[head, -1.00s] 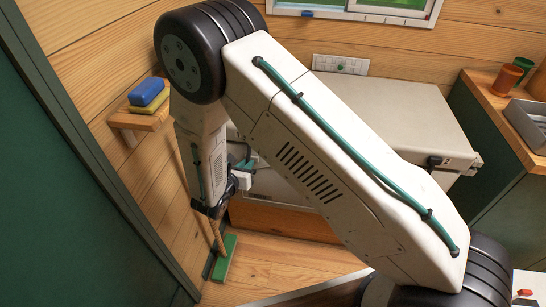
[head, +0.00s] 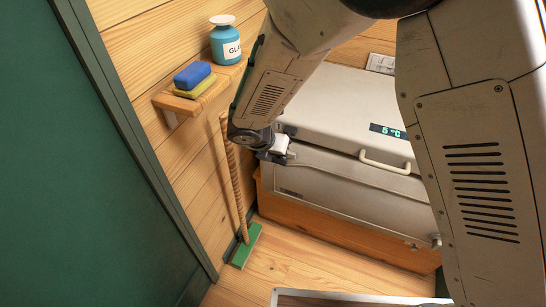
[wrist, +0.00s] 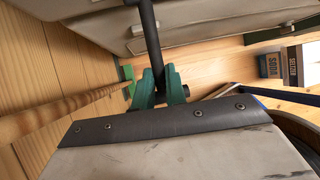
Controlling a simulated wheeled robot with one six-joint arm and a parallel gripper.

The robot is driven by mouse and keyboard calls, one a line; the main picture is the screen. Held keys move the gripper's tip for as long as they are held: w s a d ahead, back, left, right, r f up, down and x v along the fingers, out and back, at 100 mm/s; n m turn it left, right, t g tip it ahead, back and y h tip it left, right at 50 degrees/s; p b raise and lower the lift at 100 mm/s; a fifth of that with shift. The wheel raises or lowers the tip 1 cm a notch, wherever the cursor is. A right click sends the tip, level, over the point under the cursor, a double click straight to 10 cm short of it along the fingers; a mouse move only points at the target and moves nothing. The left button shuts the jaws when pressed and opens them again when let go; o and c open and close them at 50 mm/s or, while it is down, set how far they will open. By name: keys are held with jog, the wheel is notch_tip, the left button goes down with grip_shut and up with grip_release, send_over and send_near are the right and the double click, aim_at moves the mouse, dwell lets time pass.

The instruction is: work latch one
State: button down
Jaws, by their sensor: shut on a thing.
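In the wrist view my gripper (wrist: 158,75) has its green fingers closed around the lower end of a dark bar (wrist: 149,35). The bar runs up past the pale chest; I take it for the latch lever, but its mount is out of frame. In the head view the pale cooler chest (head: 345,185) stands with its lid (head: 335,105) down. My wrist is at the chest's left front corner, and my fingers and that latch cannot be made out there. A small latch-like fitting (head: 436,241) shows at the chest's right front, partly beside my arm.
A broom (head: 234,185) leans by the left wall. A shelf (head: 180,103) holds a blue-and-yellow sponge (head: 192,78) and a blue bottle (head: 226,42). The lid has a cream handle (head: 385,164). Labelled boxes (wrist: 282,62) stand right in the wrist view. Some floor in front is bare.

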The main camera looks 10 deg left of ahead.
jog(key=shift+a+r, duration=0.1)
jog(key=shift+r, duration=0.35)
jog(key=shift+w+r, duration=0.2)
dwell(0.9)
jog(key=c, duration=1.4)
grip_release()
jog(key=shift+c, duration=0.2)
jog(key=shift+f, duration=0.15)
jog(key=shift+s, duration=0.1)
jog(key=shift+s+r, duration=0.1)
jog(key=shift+r, duration=0.1)
jog(key=v, duration=0.7)
jog(key=shift+r, duration=0.15)
